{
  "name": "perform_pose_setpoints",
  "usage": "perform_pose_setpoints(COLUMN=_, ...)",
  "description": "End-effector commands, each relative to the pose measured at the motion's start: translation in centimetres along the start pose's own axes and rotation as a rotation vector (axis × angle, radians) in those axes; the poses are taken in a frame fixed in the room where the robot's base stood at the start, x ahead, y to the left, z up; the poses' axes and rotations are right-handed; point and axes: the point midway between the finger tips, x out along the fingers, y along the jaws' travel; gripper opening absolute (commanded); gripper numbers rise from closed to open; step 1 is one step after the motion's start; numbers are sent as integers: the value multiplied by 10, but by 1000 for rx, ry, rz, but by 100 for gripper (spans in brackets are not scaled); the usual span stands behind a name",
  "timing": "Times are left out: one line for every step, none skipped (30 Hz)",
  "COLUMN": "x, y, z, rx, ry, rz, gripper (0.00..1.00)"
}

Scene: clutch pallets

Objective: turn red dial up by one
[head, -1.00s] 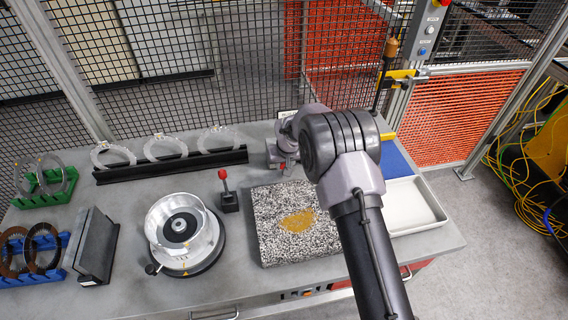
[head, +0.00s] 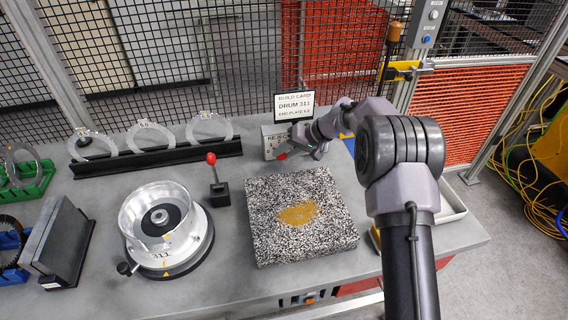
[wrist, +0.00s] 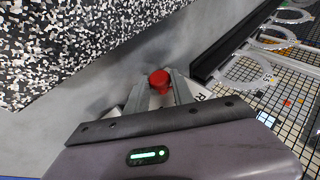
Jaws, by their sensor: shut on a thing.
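The red dial (wrist: 160,80) shows between my fingertips in the wrist view. In the head view only a bit of the red dial (head: 281,156) shows, on the front of a small grey box (head: 269,143) at the back of the bench. My gripper (wrist: 159,88) is shut on the dial. In the head view my gripper (head: 290,151) reaches in from the right and hides much of the box front. The dial's setting cannot be read.
A speckled slab (head: 262,240) with a gold patch lies in front of the box. A red-knobbed lever (head: 211,160) stands left of it, beside a metal drum (head: 160,215). A black rack (head: 155,157) with clear rings and a build card (head: 294,106) stand at the back.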

Motion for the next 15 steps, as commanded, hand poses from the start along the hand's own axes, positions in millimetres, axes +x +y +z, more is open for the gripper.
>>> perform_pose_setpoints(x=3, y=4, z=1, rx=9, ry=1, rz=-22, gripper=0)
perform_pose_setpoints(x=3, y=4, z=1, rx=15, ry=1, rz=-35, gripper=0)
perform_pose_setpoints(x=2, y=4, z=1, rx=23, ry=1, rz=-53, gripper=0)
perform_pose_setpoints(x=2, y=4, z=0, rx=28, ry=1, rz=-65, gripper=0)
perform_pose_setpoints(x=2, y=4, z=0, rx=32, ry=1, rz=-75, gripper=0)
perform_pose_setpoints(x=2, y=4, z=1, rx=37, ry=1, rz=-87, gripper=0)
perform_pose_setpoints(x=2, y=4, z=1, rx=40, ry=0, rz=-97, gripper=0)
perform_pose_setpoints(x=2, y=4, z=1, rx=44, ry=0, rz=-104, gripper=0)
perform_pose_setpoints(x=2, y=4, z=1, rx=48, ry=0, rz=-113, gripper=0)
perform_pose_setpoints(x=1, y=3, z=1, rx=50, ry=-1, rz=-119, gripper=0)
perform_pose_setpoints(x=1, y=3, z=1, rx=53, ry=-1, rz=-124, gripper=0)
perform_pose_setpoints(x=1, y=3, z=0, rx=55, ry=-1, rz=-129, gripper=0)
perform_pose_setpoints(x=1, y=3, z=0, rx=56, ry=-1, rz=-132, gripper=0)
perform_pose_setpoints(x=1, y=3, z=0, rx=57, ry=-1, rz=-135, gripper=0)
perform_pose_setpoints(x=0, y=3, z=0, rx=58, ry=-1, rz=-137, gripper=0)
